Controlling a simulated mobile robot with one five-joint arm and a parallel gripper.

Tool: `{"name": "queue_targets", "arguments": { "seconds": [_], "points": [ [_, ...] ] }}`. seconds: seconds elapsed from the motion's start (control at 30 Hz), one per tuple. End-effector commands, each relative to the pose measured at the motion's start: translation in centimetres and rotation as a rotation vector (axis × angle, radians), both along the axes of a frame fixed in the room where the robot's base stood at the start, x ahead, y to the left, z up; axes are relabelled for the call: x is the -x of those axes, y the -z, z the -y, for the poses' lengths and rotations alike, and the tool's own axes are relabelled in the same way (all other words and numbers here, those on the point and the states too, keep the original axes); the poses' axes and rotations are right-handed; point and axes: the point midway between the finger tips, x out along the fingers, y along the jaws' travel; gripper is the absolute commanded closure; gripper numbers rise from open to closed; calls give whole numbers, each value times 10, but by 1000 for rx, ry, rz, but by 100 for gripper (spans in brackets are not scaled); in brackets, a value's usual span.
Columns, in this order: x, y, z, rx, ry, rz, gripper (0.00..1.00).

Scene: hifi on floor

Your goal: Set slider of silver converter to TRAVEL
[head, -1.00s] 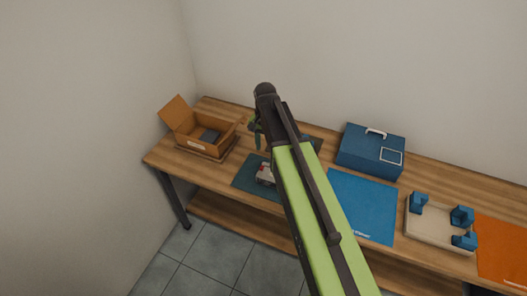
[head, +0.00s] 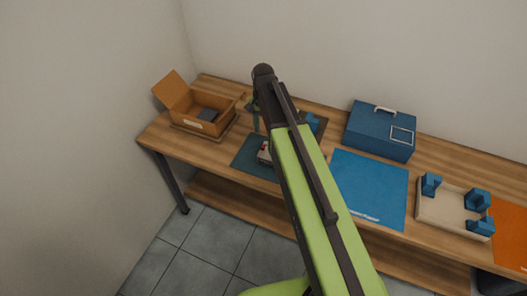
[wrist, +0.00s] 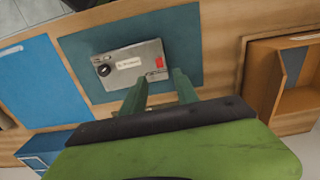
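The silver converter (wrist: 122,78) lies on a dark teal mat (wrist: 90,30) in the wrist view. Its face has a dark round knob, a white label and a red part near its right end. The slider's setting is too small to read. In the head view my arm mostly hides the converter (head: 264,156); only a small pale piece with red shows. My gripper (wrist: 160,77) is open and empty. Its two green fingers are apart, with their tips at the converter's near edge, by the red-part end. I cannot tell whether they touch it.
An open orange-brown box (head: 181,118) stands at the bench's left end. A blue case (head: 372,137) stands at the back. A blue mat (head: 370,185), a beige tray (head: 437,214) with blue blocks and an orange mat (head: 511,240) lie to the right. A wall closes the left side.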

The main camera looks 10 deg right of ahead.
Motion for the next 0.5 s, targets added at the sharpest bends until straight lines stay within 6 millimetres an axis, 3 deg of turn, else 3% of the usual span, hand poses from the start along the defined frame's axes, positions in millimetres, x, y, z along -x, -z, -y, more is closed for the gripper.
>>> {"name": "queue_targets", "arguments": {
  "seconds": [0.03,0.3,0.5],
  "points": [
    [0,22,1,0,1,0,64],
    [0,75,1,0,2,0,64],
    [0,95,2,0,2,0,64]
  ]
}}
